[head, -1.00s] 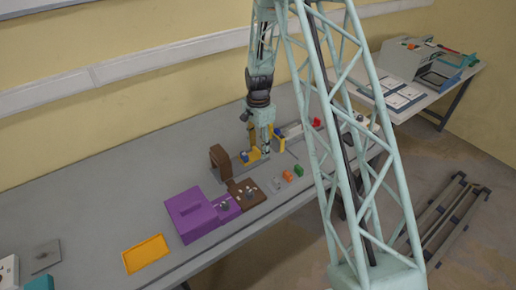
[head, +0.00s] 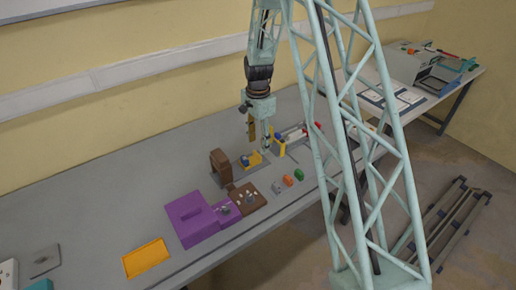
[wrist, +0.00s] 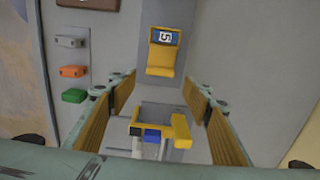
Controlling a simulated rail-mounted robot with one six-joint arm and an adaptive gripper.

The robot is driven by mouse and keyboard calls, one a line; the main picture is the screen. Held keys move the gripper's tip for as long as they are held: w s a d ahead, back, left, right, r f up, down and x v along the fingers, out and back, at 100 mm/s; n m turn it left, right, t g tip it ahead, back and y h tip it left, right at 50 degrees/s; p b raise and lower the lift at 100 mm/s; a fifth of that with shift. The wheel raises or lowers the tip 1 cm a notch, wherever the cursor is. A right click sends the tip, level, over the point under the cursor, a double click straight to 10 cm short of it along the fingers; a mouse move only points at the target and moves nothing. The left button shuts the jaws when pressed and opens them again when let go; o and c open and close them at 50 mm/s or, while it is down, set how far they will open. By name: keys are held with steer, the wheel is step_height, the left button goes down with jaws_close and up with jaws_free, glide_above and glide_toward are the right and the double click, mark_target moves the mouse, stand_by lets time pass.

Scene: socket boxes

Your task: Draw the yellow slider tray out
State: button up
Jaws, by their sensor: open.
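In the wrist view a yellow slider piece (wrist: 165,60) carries a blue block marked 5 and sits on a grey base. I take it for the slider tray; it shows small in the head view (head: 250,160). A second yellow part (wrist: 180,128) with a blue piece stands lower in the wrist view; in the head view it is upright (head: 278,147). My gripper (wrist: 160,84) is open and empty, with its padded fingers wide apart. In the head view my gripper (head: 259,143) hangs beside the yellow parts. I cannot tell its exact height above them.
Brown blocks (head: 218,163) and a purple box (head: 195,219) stand left of the slider. Grey, orange (wrist: 73,71) and green (wrist: 74,96) small blocks sit nearby. A flat orange-yellow tray (head: 147,258) lies at the front left. Clear tabletop lies behind the purple box.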

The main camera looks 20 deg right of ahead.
step_height(320, 180, up, 6)
steer(key=shift+r, duration=0.15)
stand_by(0.3)
stand_by(0.6)
steer(key=s+a+r+n+t+b, duration=0.1)
steer(key=s+a+r+n, duration=0.3)
steer(key=s+r, duration=0.75)
steer(key=s+a+r+n+t+b, duration=0.1)
steer(key=s+a+r+n, duration=0.2)
steer(key=s+a+r, duration=0.75)
steer(key=s+r+n+t+b, duration=0.1)
steer(key=s+r+n, duration=0.3)
steer(key=s, duration=1)
steer(key=s+r+n+t+b, duration=0.1)
steer(key=s+r+n, duration=0.3)
steer(key=s, duration=1)
steer(key=shift+d+r+n+b, duration=0.2)
steer(key=shift+d+n+b, duration=0.15)
steer(key=shift+n+b, duration=0.05)
